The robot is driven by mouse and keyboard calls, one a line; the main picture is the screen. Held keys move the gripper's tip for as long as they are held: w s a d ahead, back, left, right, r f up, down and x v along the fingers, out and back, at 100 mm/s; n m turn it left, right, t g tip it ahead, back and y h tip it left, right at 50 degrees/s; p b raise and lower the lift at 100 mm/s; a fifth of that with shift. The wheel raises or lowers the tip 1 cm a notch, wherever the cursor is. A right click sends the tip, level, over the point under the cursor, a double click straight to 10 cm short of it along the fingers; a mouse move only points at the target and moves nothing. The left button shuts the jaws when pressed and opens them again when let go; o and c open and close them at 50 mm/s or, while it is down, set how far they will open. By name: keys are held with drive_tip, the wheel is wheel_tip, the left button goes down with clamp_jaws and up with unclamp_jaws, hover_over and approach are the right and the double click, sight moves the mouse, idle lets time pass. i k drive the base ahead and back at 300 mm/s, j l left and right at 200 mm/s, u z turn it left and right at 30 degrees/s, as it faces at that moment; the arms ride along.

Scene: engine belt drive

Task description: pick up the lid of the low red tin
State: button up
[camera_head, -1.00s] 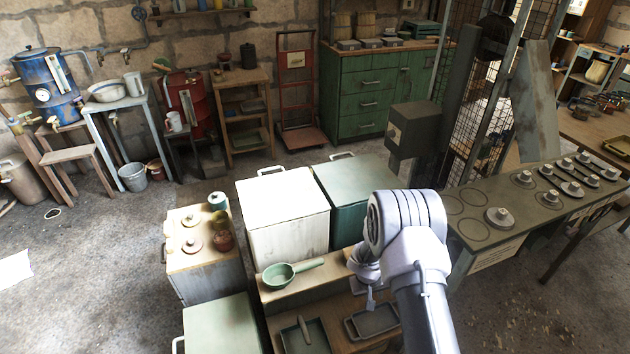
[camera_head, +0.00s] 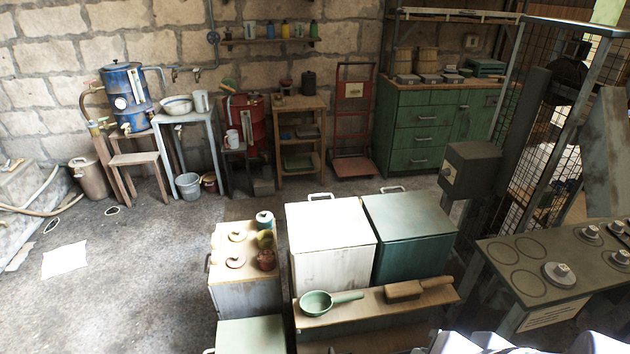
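A small dark red tin (camera_head: 266,260) stands near the front right corner of the cream top of a low cabinet (camera_head: 222,243). It is too small to tell whether a lid sits on it. My gripper is out of view; only a pale part of my arm shows at the bottom edge, well to the right of the tins.
A white box (camera_head: 331,240) and a green box (camera_head: 411,232) stand right of the cabinet. A wooden ledge (camera_head: 375,307) in front holds a green ladle (camera_head: 317,303) and a brown block. At right is a bench (camera_head: 510,290) with round weights. The floor at left is largely clear.

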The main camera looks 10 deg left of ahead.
sight(235, 261)
drive_tip(key=k+j+u, duration=0.15)
drive_tip(key=u, duration=1)
drive_tip(key=i+j+u, duration=0.25)
drive_tip(key=j+u, duration=0.2)
drive_tip(key=i+j+u, duration=0.4)
drive_tip(key=j, duration=0.2)
drive_tip(key=i+j+u, duration=0.3)
drive_tip(key=u, duration=0.15)
drive_tip(key=i+j+u, duration=0.4)
drive_tip(key=i+l+z, duration=0.3)
drive_tip(key=z, duration=0.2)
drive_tip(key=i+l+z, duration=0.1)
drive_tip(key=i+z, duration=0.75)
drive_tip(key=z, duration=0.15)
drive_tip(key=i+j+z, duration=0.2)
drive_tip(key=i+z, duration=0.3)
drive_tip(key=i+j+z, duration=0.25)
drive_tip(key=z, duration=0.2)
drive_tip(key=i+z, duration=0.65)
drive_tip(key=z, duration=0.2)
drive_tip(key=i+j+z, duration=0.1)
drive_tip(key=i+z, duration=0.3)
drive_tip(key=i+j+z, duration=0.2)
drive_tip(key=z, duration=0.25)
